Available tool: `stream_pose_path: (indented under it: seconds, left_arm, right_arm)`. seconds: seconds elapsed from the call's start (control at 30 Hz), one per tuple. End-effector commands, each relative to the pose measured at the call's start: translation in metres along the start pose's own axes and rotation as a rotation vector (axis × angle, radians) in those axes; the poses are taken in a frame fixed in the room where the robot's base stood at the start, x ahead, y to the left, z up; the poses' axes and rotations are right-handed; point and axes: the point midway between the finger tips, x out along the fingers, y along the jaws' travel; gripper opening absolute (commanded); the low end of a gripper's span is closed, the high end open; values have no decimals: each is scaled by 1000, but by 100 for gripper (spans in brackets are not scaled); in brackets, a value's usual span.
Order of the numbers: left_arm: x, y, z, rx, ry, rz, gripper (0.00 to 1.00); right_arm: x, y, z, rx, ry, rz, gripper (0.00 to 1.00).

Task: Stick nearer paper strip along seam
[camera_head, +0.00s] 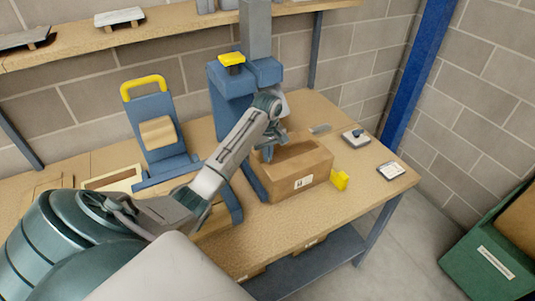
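A brown cardboard box (312,180) with a white label on its front stands on the wooden bench, in front of a blue press-like frame. My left gripper (268,152) points down at the left part of the box top. Its fingers are small and dark here, and I cannot tell whether they are open or touch the box. The gripper and arm hide part of the top. I cannot clearly make out a paper strip or the seam. My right gripper is not in view.
A yellow block (340,180) sits at the box's right end. A white-topped pad (391,170), a small device (355,138) and a grey flat piece (320,128) lie to the right. A yellow-handled blue stand (152,125) is at left. The bench's right front is mostly clear.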

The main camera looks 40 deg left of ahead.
Motion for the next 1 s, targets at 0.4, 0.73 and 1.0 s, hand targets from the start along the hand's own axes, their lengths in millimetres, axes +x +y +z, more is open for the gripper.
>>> stream_pose_path:
  seconds: [0.4, 0.73, 1.0]
  left_arm:
    - [0, 0, 0, 0, 0, 0, 0]
    - [4, 0, 0, 0, 0, 0, 0]
    - [5, 0, 0, 0, -1, -1, 0]
  right_arm:
    - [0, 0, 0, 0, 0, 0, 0]
    - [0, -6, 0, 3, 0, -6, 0]
    - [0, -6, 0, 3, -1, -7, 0]
